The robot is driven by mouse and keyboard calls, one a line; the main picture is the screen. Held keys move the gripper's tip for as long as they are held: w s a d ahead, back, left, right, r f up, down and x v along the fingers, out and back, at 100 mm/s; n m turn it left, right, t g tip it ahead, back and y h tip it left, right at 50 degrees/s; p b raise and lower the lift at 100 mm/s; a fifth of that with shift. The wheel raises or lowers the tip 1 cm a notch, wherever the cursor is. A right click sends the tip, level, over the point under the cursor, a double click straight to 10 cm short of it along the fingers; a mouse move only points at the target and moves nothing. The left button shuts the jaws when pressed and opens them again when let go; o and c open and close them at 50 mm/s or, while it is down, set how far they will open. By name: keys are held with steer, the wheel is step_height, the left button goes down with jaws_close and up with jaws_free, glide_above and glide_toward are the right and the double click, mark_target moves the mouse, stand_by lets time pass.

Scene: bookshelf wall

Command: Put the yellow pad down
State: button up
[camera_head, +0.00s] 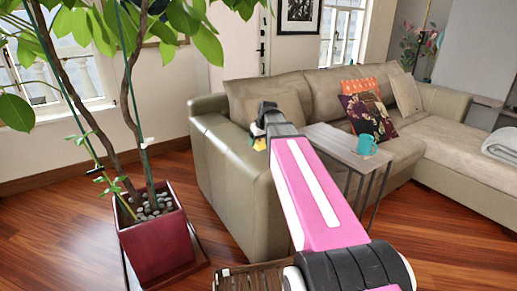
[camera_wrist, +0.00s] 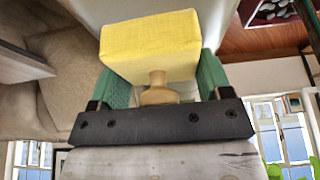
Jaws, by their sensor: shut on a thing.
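My gripper (camera_wrist: 155,85) is shut on the yellow pad (camera_wrist: 150,45). In the wrist view the pad is a yellow block with a paler stub below it, held between two green fingers. In the head view my gripper (camera_head: 262,128) is at the end of my raised pink arm, in front of the beige sofa's near arm. Only a small bit of yellow (camera_head: 259,144) shows there, and most of the pad is hidden.
A beige sofa (camera_head: 222,150) with cushions fills the middle and right. A small grey side table (camera_head: 340,142) with a teal mug (camera_head: 366,145) stands against it. A potted plant (camera_head: 158,245) is at left. A wooden slatted piece (camera_head: 250,277) is low in front. Wood floor (camera_head: 450,255) is clear at right.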

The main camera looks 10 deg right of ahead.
mark_target(259, 154)
steer(key=shift+w+f, duration=0.15)
steer(key=shift+f, duration=1.95)
steer(key=shift+f, duration=0.1)
steer(key=o, duration=1)
steer(key=shift+c, duration=0.2)
steer(key=v, duration=1.2)
